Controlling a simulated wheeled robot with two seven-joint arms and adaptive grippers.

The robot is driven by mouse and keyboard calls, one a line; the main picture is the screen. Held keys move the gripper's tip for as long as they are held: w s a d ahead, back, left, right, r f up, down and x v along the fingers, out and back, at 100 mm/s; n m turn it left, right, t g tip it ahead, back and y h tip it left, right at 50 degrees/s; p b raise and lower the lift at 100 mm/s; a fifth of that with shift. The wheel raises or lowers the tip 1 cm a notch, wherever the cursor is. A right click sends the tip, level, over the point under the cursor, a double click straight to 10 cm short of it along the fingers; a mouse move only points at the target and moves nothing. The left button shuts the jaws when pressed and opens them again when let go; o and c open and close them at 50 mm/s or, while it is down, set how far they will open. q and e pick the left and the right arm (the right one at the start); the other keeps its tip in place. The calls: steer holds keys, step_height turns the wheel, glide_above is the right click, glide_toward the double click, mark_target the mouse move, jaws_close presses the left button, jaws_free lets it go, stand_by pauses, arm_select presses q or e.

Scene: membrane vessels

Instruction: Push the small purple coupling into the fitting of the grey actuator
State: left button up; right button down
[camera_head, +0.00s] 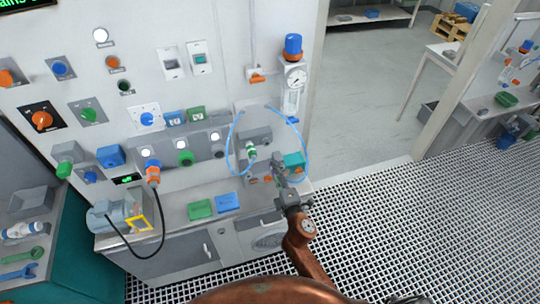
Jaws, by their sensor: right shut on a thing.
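My right gripper (278,169) reaches up from below to the front of the bench's right part. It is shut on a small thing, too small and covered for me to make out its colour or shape. I cannot pick out the purple coupling. A grey block (254,134), which looks like the grey actuator, stands behind and above the gripper. A green and white fitting (252,153) shows at its front, left of the gripper. I cannot tell which fitting takes the coupling. My left gripper is not in view.
A thin blue tube (306,142) loops around the grey block and passes close to my gripper. A teal box (294,161) stands just right of the gripper. Green (200,209) and blue (227,202) trays lie on the bench to the left. A gauge (295,78) hangs behind.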

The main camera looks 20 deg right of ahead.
steer(key=s+h+b, duration=0.1)
steer(key=s+b, duration=0.2)
steer(key=s, duration=1.6)
steer(key=shift+s+d+f, duration=0.25)
steer(key=shift+d+f, duration=0.2)
steer(key=shift+d, duration=0.1)
